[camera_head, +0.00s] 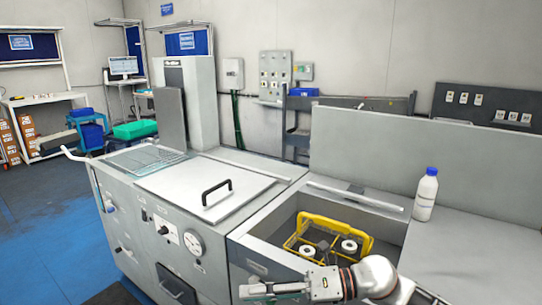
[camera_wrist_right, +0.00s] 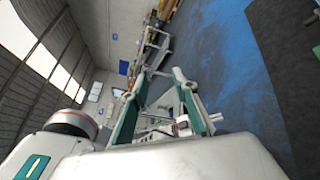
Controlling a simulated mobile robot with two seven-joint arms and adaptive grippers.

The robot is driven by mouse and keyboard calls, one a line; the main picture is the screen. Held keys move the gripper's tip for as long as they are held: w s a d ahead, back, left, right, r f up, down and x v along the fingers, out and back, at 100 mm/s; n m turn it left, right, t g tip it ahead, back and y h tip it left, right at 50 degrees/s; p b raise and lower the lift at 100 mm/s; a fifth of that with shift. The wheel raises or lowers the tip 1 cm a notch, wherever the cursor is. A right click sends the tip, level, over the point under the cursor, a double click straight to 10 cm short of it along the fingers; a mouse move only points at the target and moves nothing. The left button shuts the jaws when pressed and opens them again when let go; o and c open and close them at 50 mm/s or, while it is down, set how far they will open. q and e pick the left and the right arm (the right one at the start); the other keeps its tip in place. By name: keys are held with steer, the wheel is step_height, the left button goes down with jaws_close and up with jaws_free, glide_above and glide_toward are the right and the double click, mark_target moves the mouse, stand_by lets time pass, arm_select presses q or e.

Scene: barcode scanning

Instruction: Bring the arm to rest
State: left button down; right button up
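My right gripper (camera_head: 250,291) is at the bottom of the head view, in front of the machine's open basin, with its fingers pointing left. In the right wrist view the fingers of this gripper (camera_wrist_right: 160,78) stand apart with nothing held between them. My right arm comes in from the lower right of the head view. My left arm and gripper are not in view.
A grey machine (camera_head: 145,232) with a handled lid (camera_head: 190,187) fills the middle. A yellow frame (camera_head: 334,226) with white rings sits in the open basin. A white bottle (camera_head: 425,195) stands upright on the grey top at right. Blue floor (camera_head: 45,225) is clear at left.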

steer(key=d+f+m+t+h, duration=0.3)
steer(key=d+f+m+t, duration=0.4)
steer(key=m, duration=0.7)
steer(key=d+f+m+t+h, duration=0.3)
steer(key=d+f+m+t, duration=0.15)
steer(key=m+t, duration=0.65)
steer(key=s+d+f+m+g+h, duration=0.3)
steer(key=s+d+f+m, duration=0.3)
steer(key=f, duration=0.5)
steer(key=s+d+f+m+g+h, duration=0.4)
steer(key=s+f+m, duration=0.3)
steer(key=s+f, duration=0.4)
steer(key=shift+d+h, duration=0.5)
steer(key=shift+d, duration=0.4)
